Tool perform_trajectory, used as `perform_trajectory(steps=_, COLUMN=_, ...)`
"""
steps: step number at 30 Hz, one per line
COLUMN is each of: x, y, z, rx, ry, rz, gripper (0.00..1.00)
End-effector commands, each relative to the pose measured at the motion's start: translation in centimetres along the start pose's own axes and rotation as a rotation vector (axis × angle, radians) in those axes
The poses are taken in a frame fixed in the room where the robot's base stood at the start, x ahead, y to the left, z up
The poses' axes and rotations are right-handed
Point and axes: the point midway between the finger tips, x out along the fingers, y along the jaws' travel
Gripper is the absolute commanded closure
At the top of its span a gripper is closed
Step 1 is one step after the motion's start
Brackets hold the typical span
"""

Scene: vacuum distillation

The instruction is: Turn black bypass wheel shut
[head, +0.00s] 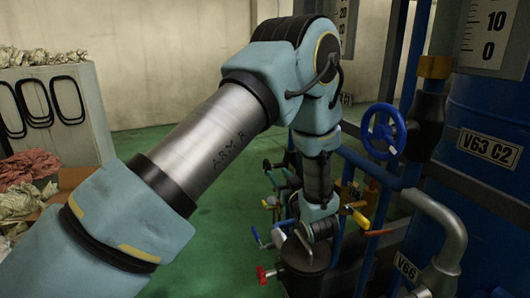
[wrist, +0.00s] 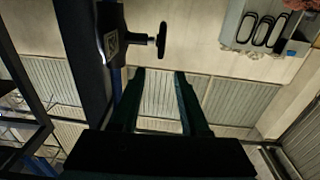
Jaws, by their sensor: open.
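In the wrist view a small black wheel (wrist: 161,41), seen nearly edge-on, sticks out on a short stem from a dark valve body with a pale label (wrist: 111,45). My gripper (wrist: 160,75) is open, its two dark fingers apart with nothing between them. The wheel appears just beyond the fingertips in the picture, roughly in line with the gap; its true distance is unclear. In the head view my arm comes down among the pipes and valves, and I cannot pick out the black wheel or the fingers there.
A blue handwheel (head: 384,131) stands on the pipework right of my arm. A blue tank (head: 490,165) and a grey bent pipe (head: 446,225) fill the right side. A red knob (head: 264,274) and several coloured valve handles crowd around my wrist.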

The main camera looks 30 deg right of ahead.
Motion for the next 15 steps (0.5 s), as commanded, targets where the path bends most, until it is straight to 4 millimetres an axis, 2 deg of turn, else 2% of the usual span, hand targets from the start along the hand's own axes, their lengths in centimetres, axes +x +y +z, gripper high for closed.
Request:
perform_trajectory(steps=5, x=1.2, y=-0.1, z=0.1, rx=-0.001, ry=-0.004, rz=-0.004, gripper=0.55)
perform_trajectory(steps=15, x=7.4, y=-0.1, z=0.1, rx=-0.001, ry=-0.002, rz=-0.005, gripper=0.55)
